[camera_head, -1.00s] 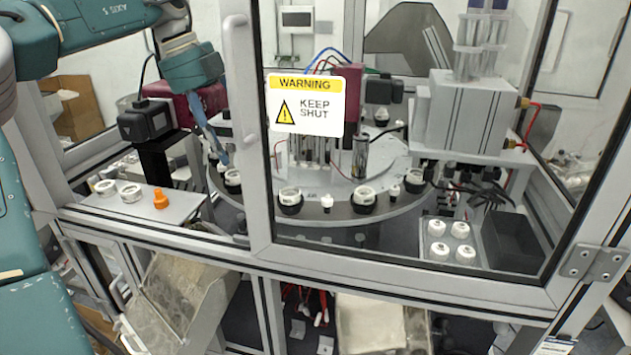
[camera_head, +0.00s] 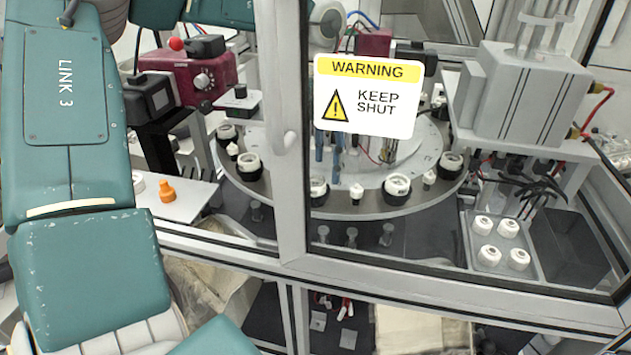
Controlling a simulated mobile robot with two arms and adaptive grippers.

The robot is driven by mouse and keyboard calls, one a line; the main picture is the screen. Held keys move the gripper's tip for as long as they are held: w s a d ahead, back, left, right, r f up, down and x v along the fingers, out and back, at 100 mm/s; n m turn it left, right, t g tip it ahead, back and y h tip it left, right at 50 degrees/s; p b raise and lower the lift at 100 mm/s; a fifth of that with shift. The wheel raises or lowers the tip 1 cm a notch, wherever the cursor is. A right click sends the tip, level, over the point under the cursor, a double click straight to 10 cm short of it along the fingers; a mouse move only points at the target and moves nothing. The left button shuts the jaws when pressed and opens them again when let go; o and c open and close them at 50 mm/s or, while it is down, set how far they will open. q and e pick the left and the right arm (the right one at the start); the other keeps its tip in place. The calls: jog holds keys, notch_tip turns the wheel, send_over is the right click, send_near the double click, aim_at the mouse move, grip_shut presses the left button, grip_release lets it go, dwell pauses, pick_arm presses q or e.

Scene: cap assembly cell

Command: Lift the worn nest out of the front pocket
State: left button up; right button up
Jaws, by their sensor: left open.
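The round dial (camera_head: 368,208) behind the glass carries several dark nests with white rings in pockets along its rim. One nest (camera_head: 318,191) is at the front, partly cut off by the door frame. Another nest (camera_head: 397,189) is right of it. I cannot tell by looks which one is worn. My left gripper (camera_head: 329,158) is mostly hidden behind the warning sign. Its two blue-grey fingers show below the sign, apart and pointing down, with nothing between them. They appear above and behind the front nest, not touching it. My right gripper is not in view.
The door frame (camera_head: 292,200) and warning sign (camera_head: 368,97) block part of the view. A tray (camera_head: 476,258) of white caps and a dark bin (camera_head: 570,250) stand at right. An orange part (camera_head: 167,191) sits on the left shelf. A grey block unit (camera_head: 520,100) stands behind.

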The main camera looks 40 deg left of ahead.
pick_arm(q)
jog(key=shift+s+a+f+p, duration=0.1)
jog(key=shift+s+f+p, duration=0.15)
jog(key=shift+f, duration=0.3)
jog(key=shift+s+f+p, duration=0.1)
jog(key=shift+f+p, duration=0.15)
jog(key=shift+f, duration=0.6)
jog(key=shift+w+f, duration=0.1)
jog(key=shift+f, duration=0.05)
jog(key=shift+w, duration=0.1)
jog(key=shift+c, duration=0.2)
jog(key=c, duration=1.2)
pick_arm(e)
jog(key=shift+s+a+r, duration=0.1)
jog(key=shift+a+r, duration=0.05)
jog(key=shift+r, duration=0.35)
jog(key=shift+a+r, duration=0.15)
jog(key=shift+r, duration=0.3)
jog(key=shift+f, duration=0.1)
